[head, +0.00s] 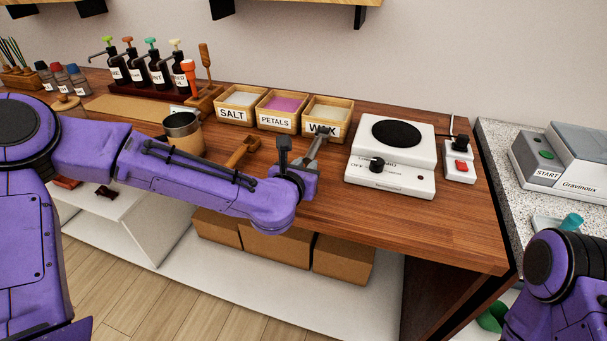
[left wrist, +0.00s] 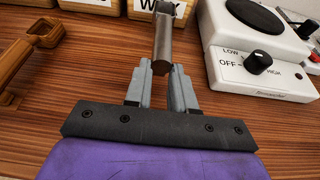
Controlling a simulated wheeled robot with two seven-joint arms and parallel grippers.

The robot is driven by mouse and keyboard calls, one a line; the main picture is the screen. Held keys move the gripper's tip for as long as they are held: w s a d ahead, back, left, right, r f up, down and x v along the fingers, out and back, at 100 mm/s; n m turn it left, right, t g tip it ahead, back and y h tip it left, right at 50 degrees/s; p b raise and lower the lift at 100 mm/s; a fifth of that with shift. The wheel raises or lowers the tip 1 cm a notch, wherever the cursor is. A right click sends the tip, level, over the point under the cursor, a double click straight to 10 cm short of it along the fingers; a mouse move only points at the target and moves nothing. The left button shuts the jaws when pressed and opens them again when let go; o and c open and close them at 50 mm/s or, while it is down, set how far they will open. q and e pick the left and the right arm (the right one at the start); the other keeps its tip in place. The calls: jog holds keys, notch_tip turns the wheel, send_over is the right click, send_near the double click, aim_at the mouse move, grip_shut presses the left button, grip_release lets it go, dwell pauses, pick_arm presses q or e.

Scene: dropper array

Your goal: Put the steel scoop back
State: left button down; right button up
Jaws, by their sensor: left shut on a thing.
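My left gripper (head: 298,160) is shut on the grey metal handle of the steel scoop (head: 319,144), just in front of the bin labelled WAX (head: 344,115). In the left wrist view the cylindrical handle (left wrist: 163,42) stands between the two fingers (left wrist: 165,72) and runs up towards the bin.
Bins labelled SALT (head: 232,117) and PETALS (head: 275,121) stand left of the WAX bin. A wooden scoop (head: 243,150) lies on the counter (head: 440,222), left of my gripper. A white hotplate (head: 392,180) stands close on the right. A metal-rimmed cup (head: 183,125) is behind my left forearm.

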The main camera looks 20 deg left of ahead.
pick_arm(q)
notch_tip(320, 180, down, 3)
jog(key=shift+r, duration=0.1)
jog(key=shift+s, duration=0.1)
jog(key=c, duration=1)
grip_release()
jog(key=shift+o, duration=0.2)
